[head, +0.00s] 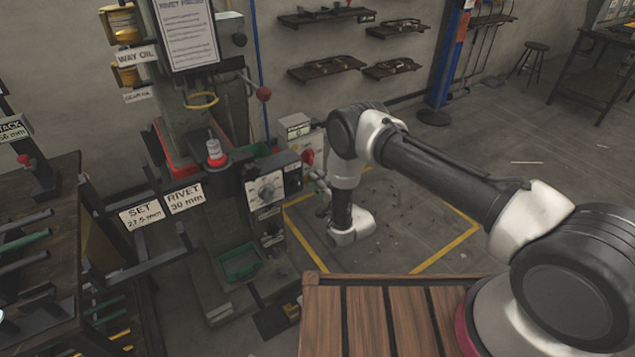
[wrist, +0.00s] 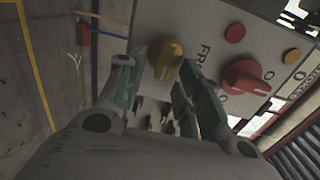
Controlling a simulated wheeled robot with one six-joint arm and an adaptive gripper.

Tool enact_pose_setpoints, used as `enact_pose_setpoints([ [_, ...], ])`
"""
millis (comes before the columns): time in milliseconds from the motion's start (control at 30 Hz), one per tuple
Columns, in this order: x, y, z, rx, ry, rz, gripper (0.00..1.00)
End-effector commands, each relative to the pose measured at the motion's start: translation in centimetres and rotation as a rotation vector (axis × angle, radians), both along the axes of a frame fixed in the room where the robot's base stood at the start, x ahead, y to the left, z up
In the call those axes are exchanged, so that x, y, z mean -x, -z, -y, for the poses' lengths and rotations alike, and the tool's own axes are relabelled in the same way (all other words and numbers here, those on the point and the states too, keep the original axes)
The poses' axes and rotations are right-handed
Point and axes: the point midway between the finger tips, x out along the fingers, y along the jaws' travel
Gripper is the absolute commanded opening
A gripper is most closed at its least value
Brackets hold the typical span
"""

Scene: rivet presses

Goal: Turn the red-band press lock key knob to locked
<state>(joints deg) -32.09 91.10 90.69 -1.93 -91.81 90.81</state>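The red-band press (head: 185,115) stands at the left in the head view, with a red band low on its column. A pale control panel (wrist: 215,30) fills the upper wrist view. It carries a yellow knob (wrist: 166,56), beside partly readable lettering starting "FR", and a larger red knob (wrist: 245,77). I cannot tell for certain which is the lock key knob. My gripper (wrist: 162,80) is open, its green-padded fingers to either side of the yellow knob; contact is unclear. In the head view my gripper (head: 324,192) is beside the press boxes, its fingertips partly hidden.
A red knob (head: 308,157) shows on the box behind. A wooden slatted top (head: 385,315) lies in front. The yellow-outlined floor (head: 400,225) is clear.

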Motion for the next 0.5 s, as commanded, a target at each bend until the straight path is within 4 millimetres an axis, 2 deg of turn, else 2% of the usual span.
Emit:
enact_pose_setpoints([
  [167,1.9,0.1,1.3,0.002,0.000,-0.003,0.36],
  [500,7.9,0.2,5.4,0.003,0.001,-0.004,0.36],
])
